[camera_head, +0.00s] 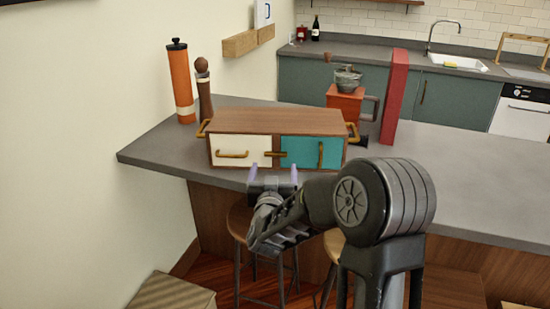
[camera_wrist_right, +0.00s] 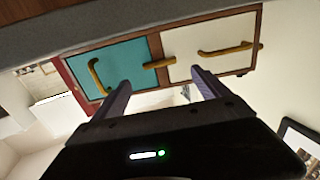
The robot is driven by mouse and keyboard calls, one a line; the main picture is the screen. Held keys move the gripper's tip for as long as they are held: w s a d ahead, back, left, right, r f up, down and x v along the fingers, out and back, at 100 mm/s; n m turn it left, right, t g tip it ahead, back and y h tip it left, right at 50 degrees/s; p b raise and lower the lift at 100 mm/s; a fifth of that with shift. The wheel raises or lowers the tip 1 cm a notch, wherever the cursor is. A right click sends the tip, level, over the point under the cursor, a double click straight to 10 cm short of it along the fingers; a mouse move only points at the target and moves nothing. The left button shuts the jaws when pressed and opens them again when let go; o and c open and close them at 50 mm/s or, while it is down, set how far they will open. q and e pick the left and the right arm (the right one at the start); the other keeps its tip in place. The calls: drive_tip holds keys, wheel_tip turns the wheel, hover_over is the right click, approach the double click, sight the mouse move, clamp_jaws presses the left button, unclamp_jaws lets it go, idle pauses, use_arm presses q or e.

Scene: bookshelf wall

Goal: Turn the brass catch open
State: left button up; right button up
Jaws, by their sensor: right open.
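The brass catch (camera_head: 276,154) is a short horizontal bar on the wooden post between the white front (camera_head: 228,150) and the teal front (camera_head: 301,151) of a small wooden cabinet (camera_head: 270,120). In the right wrist view, which is turned over, the catch (camera_wrist_right: 159,63) lies across the post and its end overlaps the teal front's edge. My right gripper (camera_head: 273,172) is open and empty in front of the cabinet, just below the catch. Its fingers (camera_wrist_right: 160,84) point at the catch with a gap left. Both fronts look shut. My left gripper is not in view.
The cabinet stands on a grey counter (camera_head: 460,190), with a brass handle on each side. An orange cylinder (camera_head: 182,90) and a pepper mill (camera_head: 204,90) stand behind left. A coffee grinder (camera_head: 345,100) and a red upright block (camera_head: 395,95) stand behind right. Stools are below the counter.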

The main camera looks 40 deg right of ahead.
sight(276, 155)
drive_tip(key=p+x, duration=0.1)
drive_tip(key=x, duration=0.6)
drive_tip(key=shift+c, duration=0.3)
drive_tip(key=c, duration=1.3)
